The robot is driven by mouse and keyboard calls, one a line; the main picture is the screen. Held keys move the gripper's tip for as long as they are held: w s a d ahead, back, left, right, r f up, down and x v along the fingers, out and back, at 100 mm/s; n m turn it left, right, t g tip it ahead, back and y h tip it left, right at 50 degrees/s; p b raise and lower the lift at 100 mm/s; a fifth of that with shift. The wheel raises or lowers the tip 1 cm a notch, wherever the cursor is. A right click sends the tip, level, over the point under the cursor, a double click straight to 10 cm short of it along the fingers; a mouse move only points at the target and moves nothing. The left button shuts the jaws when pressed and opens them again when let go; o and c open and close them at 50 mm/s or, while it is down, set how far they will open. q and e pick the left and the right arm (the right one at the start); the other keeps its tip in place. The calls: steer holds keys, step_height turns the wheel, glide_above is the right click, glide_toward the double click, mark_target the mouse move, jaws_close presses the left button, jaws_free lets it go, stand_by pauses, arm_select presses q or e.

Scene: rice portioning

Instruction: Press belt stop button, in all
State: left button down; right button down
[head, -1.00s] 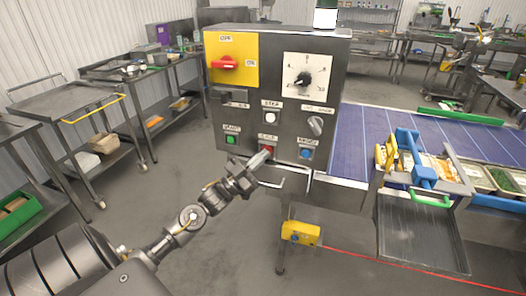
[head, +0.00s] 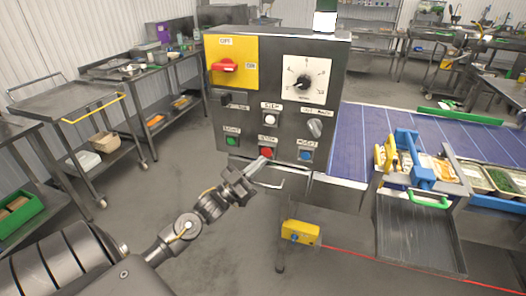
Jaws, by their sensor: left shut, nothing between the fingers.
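The steel control box (head: 240,110) stands in the middle of the head view. Its red stop button (head: 266,153) is on the lower row, between the green button (head: 232,141) and the blue button (head: 306,155). My left gripper (head: 262,164) is shut and empty, its tips just below the red button and close to it. I cannot tell whether the tips touch the panel. The red button's face shows above the fingertips. My right gripper is out of view.
The blue conveyor belt (head: 360,139) runs behind and right of the box. A frame with blue and yellow parts (head: 420,172) and a steel chute (head: 418,232) stand at its near side. Steel carts (head: 65,103) stand at the left. A yellow box (head: 300,232) hangs low.

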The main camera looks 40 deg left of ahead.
arm_select(q)
steer(key=shift+s+d+p, duration=0.25)
steer(key=shift+s, duration=0.4)
steer(key=shift+s+d+p, duration=0.2)
steer(key=shift+s+p, duration=0.05)
steer(key=shift+s, duration=0.4)
steer(key=shift+s+d+p, duration=0.25)
steer(key=shift+s, duration=0.4)
steer(key=shift+w, duration=0.1)
